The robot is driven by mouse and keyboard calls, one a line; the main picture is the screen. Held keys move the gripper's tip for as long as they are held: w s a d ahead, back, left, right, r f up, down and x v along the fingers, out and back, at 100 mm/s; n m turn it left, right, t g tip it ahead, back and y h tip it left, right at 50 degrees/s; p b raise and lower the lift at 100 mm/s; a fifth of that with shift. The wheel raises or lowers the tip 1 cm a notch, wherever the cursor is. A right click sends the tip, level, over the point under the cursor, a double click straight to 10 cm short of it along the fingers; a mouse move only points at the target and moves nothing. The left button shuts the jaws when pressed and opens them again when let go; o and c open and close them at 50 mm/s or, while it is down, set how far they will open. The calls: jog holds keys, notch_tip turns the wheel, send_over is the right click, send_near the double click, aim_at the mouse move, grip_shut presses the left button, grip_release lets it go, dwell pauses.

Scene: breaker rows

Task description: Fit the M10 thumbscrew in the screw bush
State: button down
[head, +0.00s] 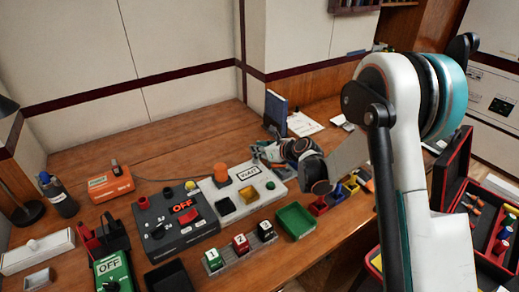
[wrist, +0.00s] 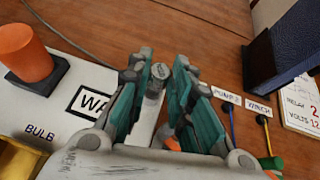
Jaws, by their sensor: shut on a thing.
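My gripper (wrist: 160,66) is shut on a small grey knurled part with a marked round top, which looks like the M10 thumbscrew (wrist: 159,73). It sits between the two teal fingers, near their tips. In the head view my gripper (head: 262,151) is at the back right edge of the white panel marked WAIT (head: 240,187). The thumbscrew cannot be made out there. In the wrist view the white panel (wrist: 28,112) lies to the left and under the fingers. I cannot pick out the screw bush; my gripper may hide it.
An orange knob (wrist: 27,52) stands on the panel, left of the fingers. A dark blue upright block (head: 275,112) stands behind my gripper. Cables labelled PUMP 2 and WINCH (wrist: 259,107) lie to the right. A green tray (head: 296,221) sits in front. Bare wood (head: 190,120) lies behind the panel.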

jog(key=shift+f, duration=0.95)
jog(key=c, duration=1.3)
grip_release()
jog(key=shift+c, duration=0.2)
jog(key=v, duration=1.2)
jog(key=shift+r, duration=0.1)
